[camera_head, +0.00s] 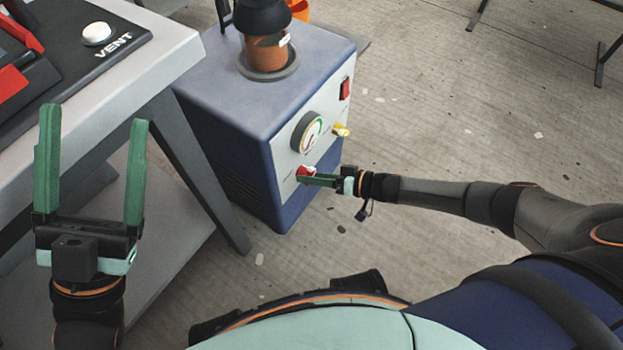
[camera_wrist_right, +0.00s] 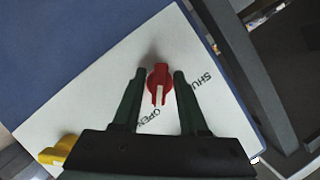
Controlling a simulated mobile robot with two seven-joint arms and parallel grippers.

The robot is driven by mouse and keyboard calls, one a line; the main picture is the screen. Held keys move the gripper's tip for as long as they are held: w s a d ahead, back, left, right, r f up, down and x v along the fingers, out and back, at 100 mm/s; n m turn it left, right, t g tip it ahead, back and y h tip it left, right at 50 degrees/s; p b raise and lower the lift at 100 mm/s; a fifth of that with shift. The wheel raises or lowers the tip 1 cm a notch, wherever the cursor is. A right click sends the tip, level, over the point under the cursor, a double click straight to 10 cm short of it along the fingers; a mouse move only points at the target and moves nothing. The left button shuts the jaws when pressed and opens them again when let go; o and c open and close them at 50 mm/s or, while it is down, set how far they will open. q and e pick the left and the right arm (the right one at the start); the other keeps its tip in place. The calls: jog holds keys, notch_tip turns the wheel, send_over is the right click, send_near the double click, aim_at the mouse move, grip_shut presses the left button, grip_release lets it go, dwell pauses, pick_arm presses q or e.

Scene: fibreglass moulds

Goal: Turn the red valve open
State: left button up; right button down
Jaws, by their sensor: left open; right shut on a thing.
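The red valve (camera_head: 305,171) is a small knob low on the white front panel of the blue pump box. My right gripper (camera_head: 303,179) is at the valve. In the right wrist view the valve (camera_wrist_right: 160,75) sits between the two green fingers, which are shut on it. Its white mark points down in that view, toward the side of the printed word OPEN; SHUT is printed to the right, partly hidden by a finger. My left gripper (camera_head: 97,125) is open and empty, in front of the grey table, away from the valve.
The blue box (camera_head: 225,85) stands on the floor beside the grey table (camera_head: 150,60). Its panel also has a round gauge (camera_head: 308,131), a yellow knob (camera_head: 341,130) and a red switch (camera_head: 345,88). An orange-brown canister (camera_head: 267,55) is on top.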

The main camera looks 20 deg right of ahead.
jog(key=shift+w+m+y, duration=0.1)
jog(key=shift+m+y, duration=0.2)
jog(key=shift+m, duration=0.1)
dwell(0.3)
jog(key=shift+c, duration=2.2)
grip_release()
jog(key=p+v, duration=0.3)
jog(key=v, duration=0.9)
jog(key=shift+d+r, duration=0.15)
jog(key=shift+d, duration=0.05)
jog(key=shift+s, duration=0.2)
